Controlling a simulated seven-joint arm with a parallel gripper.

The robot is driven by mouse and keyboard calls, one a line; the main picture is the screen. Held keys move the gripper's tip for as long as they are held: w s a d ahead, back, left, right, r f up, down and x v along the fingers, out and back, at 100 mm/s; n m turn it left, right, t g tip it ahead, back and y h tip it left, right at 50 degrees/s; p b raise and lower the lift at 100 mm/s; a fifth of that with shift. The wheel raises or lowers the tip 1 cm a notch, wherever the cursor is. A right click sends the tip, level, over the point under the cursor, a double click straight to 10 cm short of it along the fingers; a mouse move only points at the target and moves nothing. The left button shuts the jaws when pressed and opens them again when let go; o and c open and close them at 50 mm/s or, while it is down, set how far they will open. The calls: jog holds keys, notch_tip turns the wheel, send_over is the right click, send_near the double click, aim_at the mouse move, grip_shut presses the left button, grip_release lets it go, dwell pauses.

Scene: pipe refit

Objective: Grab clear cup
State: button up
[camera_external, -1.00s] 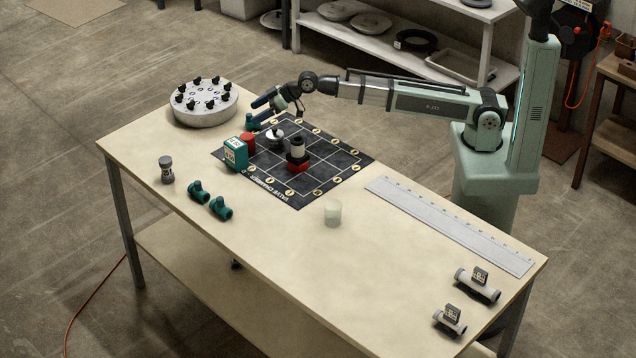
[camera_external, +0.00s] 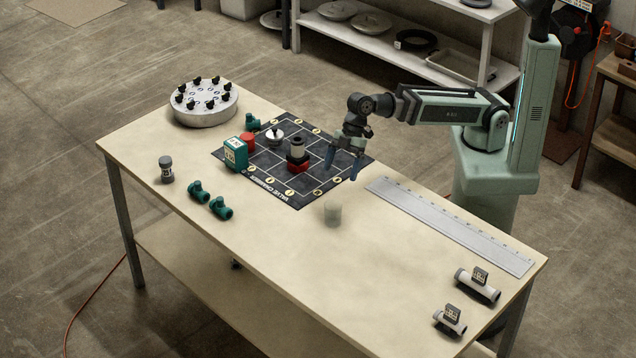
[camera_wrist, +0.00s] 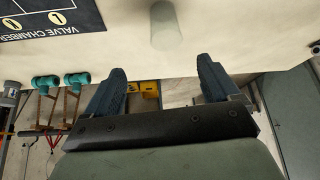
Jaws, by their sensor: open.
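The clear cup (camera_external: 333,214) stands upright on the bare tabletop, just in front of the near right edge of the black mat in the external view. In the wrist view the cup (camera_wrist: 164,25) shows at the top middle, above the gap between my fingers. My gripper (camera_external: 343,173) is open and empty, above the right part of the mat, a little behind and above the cup and apart from it. Its two blue fingers (camera_wrist: 162,88) are spread wide in the wrist view.
The black valve chamber mat (camera_external: 345,172) holds a red and grey part (camera_external: 298,154), a silver knob part (camera_external: 275,138) and a teal box (camera_external: 235,154). A long ruler (camera_external: 450,226) lies to the right. The tabletop in front of the cup is clear.

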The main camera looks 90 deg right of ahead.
send_near(329, 223)
jog(key=shift+d+x, duration=0.1)
jog(key=shift+x, duration=1.3)
jog(key=shift+d+x, duration=0.15)
jog(key=shift+x, duration=1.3)
jog(key=shift+f, duration=0.1)
jog(key=shift+c, duration=0.4)
jog(key=c, duration=1)
